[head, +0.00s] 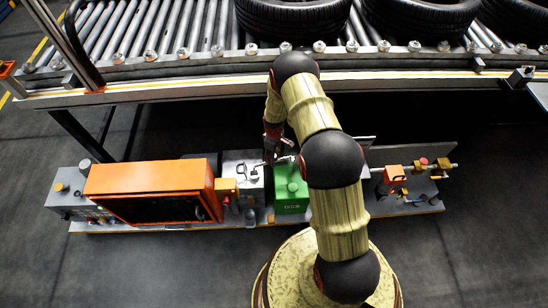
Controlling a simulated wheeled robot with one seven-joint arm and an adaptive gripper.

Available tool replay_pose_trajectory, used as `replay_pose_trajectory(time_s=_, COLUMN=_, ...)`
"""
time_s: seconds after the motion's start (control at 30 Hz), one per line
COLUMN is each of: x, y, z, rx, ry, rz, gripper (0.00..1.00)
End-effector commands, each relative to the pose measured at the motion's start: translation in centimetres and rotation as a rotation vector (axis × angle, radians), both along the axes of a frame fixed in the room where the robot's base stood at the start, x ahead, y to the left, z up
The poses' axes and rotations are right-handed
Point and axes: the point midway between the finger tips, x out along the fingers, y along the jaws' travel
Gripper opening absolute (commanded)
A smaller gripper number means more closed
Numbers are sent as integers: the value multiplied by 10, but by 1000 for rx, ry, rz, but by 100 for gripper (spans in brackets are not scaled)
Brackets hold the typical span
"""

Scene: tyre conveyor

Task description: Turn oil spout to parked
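A green box-shaped unit (291,199), likely the oil unit, stands on the low grey shelf below the conveyor, left of my arm. A thin pale metal piece (286,159) shows at its upper left edge; it may be the spout, but it is too small to be sure. My gripper (272,157) points down over the gap between the green unit and the grey box (243,172) beside it. The fingers are dark and small, so I cannot tell whether they are open or touching anything. My arm hides the area right of the green unit.
An orange cabinet (150,181) stands left of the grey box. A grey control box (82,193) is at the far left. Red and yellow valve fittings (396,178) are at the right. The roller conveyor (165,28) with tyres (292,18) runs behind. The front floor is clear.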

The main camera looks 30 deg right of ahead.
Motion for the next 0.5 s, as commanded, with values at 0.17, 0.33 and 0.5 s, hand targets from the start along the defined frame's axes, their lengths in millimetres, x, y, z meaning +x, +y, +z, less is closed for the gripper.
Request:
replay_pose_trajectory(time_s=0.17, x=0, y=0, z=-3, rx=0, ry=0, rz=0, gripper=43)
replay_pose_trajectory(time_s=0.33, x=0, y=0, z=-2, rx=0, ry=0, rz=0, gripper=41)
replay_pose_trajectory(time_s=0.5, x=0, y=0, z=-2, rx=0, ry=0, rz=0, gripper=31)
